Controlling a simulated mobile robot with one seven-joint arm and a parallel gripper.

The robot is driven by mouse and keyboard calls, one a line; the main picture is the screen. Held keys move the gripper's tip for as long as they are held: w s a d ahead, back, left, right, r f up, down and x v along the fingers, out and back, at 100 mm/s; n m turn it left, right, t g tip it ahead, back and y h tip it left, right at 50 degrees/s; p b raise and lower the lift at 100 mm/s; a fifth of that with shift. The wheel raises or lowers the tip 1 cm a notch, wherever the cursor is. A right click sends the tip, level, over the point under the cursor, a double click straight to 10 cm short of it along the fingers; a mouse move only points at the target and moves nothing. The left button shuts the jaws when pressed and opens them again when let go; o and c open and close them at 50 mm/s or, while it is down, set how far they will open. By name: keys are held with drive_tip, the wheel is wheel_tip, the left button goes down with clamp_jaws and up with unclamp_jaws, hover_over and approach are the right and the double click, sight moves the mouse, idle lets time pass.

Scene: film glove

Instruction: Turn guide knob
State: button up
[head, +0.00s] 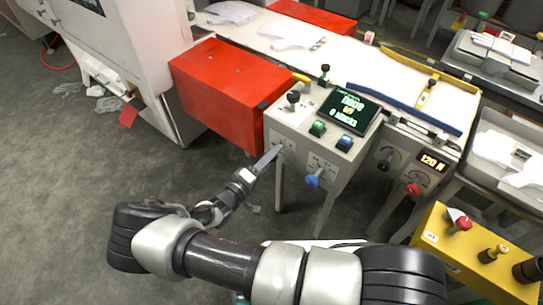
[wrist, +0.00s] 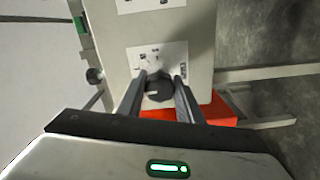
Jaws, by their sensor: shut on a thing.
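The guide knob looks like a dark round knob with a light pointer line (wrist: 158,90) on a white label plate (wrist: 150,58) in the wrist view. My gripper (wrist: 160,92) has one finger on each side of it and is shut on it. In the head view my gripper (head: 277,150) reaches the front face of the cream control box (head: 290,125), at its left side. There the fingers hide the knob. The pointer line lies nearly level in the wrist view.
A blue knob (head: 312,180) sits right of my gripper on the same face. Green and blue buttons, a black-topped lever (head: 293,97) and a display (head: 349,110) are on the box top. A red housing (head: 225,90) stands at left. A yellow box (head: 470,250) is at lower right.

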drive_tip(key=shift+a+m, duration=0.1)
drive_tip(key=shift+m, duration=2.2)
drive_tip(key=o, duration=1)
drive_tip(key=shift+o, duration=0.2)
drive_tip(key=v, duration=1.7)
drive_tip(key=shift+p, duration=0.4)
drive_tip(key=shift+s+a, duration=0.1)
drive_tip(key=shift+s, duration=0.05)
